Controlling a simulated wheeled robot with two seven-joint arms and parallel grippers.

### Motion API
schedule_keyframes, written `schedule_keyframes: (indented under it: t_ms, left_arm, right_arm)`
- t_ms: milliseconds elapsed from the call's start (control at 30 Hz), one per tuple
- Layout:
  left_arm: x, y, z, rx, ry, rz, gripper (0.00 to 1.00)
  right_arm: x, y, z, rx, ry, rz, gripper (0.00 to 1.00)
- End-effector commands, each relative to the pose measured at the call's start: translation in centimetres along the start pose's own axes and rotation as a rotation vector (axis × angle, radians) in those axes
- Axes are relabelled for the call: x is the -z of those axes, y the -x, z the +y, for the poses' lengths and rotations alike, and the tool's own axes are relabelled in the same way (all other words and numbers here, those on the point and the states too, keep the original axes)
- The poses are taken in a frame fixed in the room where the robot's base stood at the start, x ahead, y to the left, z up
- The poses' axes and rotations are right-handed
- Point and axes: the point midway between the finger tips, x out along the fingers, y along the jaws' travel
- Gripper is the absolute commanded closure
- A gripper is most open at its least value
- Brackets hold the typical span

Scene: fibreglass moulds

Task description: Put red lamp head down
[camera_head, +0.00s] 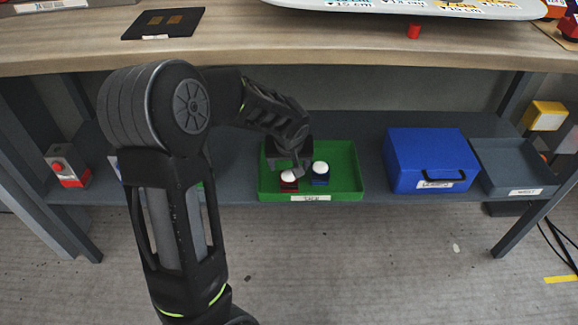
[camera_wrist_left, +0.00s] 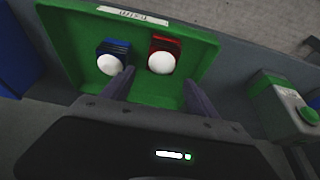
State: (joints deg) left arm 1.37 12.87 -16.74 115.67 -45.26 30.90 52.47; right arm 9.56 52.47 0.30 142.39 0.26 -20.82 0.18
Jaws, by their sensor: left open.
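The red lamp head (camera_head: 289,184) has a white dome and a red base, and stands in the green tray (camera_head: 347,190) on the lower shelf. It also shows in the left wrist view (camera_wrist_left: 162,62). A blue lamp head (camera_head: 320,172) with a white dome stands beside it, to its right in the head view. My left gripper (camera_head: 297,168) is over the tray, close to the red lamp head. In the wrist view its two fingers (camera_wrist_left: 156,88) are apart, with the red lamp head in line with the gap. My right gripper is not in view.
A blue box (camera_head: 432,155) with a handle and a grey tray (camera_head: 510,165) stand right of the green tray. A red button box (camera_head: 68,168) is at the shelf's left end. The wooden tabletop (camera_head: 300,45) overhangs the shelf.

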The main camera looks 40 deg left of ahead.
Motion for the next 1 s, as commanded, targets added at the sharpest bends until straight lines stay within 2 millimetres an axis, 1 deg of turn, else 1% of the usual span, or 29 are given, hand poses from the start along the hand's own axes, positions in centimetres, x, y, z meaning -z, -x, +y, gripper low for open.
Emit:
schedule_keyframes:
  t_ms: [33,100,200,300,1000]
  left_arm:
    - [0.2,1.5,0.1,-0.003,0.0,0.003,0.31]
    - [0.1,2.7,0.1,-0.002,0.0,0.002,0.31]
    - [0.1,4.0,0.1,-0.002,-0.001,0.002,0.31]
    - [0.0,4.7,0.0,0.0,-0.001,0.0,0.31]
    - [0.0,4.8,0.0,0.0,0.0,-0.001,0.31]
  right_arm:
    - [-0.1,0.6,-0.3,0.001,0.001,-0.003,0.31]
    - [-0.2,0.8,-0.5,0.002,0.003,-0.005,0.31]
    - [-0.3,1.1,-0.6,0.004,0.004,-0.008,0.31]
    - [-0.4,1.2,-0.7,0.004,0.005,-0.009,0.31]
    - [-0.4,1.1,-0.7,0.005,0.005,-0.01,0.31]
